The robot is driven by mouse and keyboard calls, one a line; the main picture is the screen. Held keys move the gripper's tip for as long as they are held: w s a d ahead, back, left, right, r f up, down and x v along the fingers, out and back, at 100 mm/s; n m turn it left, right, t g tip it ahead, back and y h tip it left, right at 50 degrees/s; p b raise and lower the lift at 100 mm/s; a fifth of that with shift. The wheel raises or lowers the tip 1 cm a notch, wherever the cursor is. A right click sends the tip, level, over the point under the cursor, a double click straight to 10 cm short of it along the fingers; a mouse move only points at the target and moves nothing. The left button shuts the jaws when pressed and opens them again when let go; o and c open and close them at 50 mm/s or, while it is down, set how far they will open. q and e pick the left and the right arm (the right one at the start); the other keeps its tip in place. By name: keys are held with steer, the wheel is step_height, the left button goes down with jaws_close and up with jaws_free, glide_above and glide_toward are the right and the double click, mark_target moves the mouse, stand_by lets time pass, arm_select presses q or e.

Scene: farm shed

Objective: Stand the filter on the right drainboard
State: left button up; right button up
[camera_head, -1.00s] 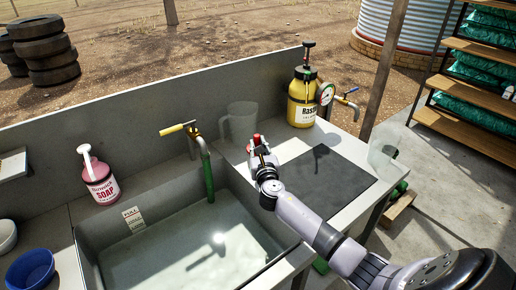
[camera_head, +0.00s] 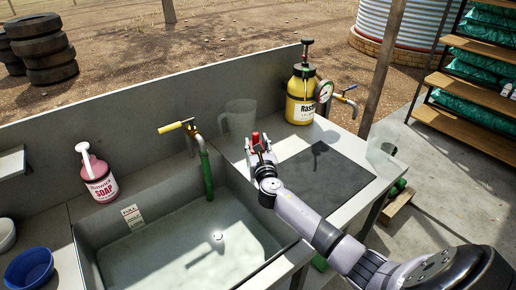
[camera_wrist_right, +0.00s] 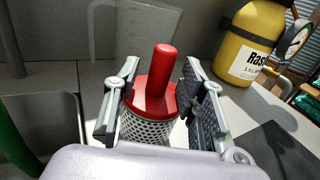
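The filter has a red cap with a red knob (camera_wrist_right: 160,85) and a perforated metal mesh body (camera_wrist_right: 143,130). It stands upright on the right drainboard (camera_head: 288,147), right of the sink basin. Its red top also shows in the head view (camera_head: 256,138). My right gripper (camera_wrist_right: 160,92) is open, with one finger on each side of the filter and little gap beside the cap. The lower end of the filter is hidden by my gripper. My left gripper is not in view.
A clear jug (camera_head: 240,118) stands behind the filter. A yellow sprayer (camera_head: 301,100) with a gauge is at the back right. A dark mat (camera_head: 325,178) lies right of my gripper. The tap (camera_head: 204,165) and water-filled basin (camera_head: 150,255) are to the left.

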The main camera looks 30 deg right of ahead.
steer(key=v, duration=1.2)
steer(key=shift+r, duration=0.1)
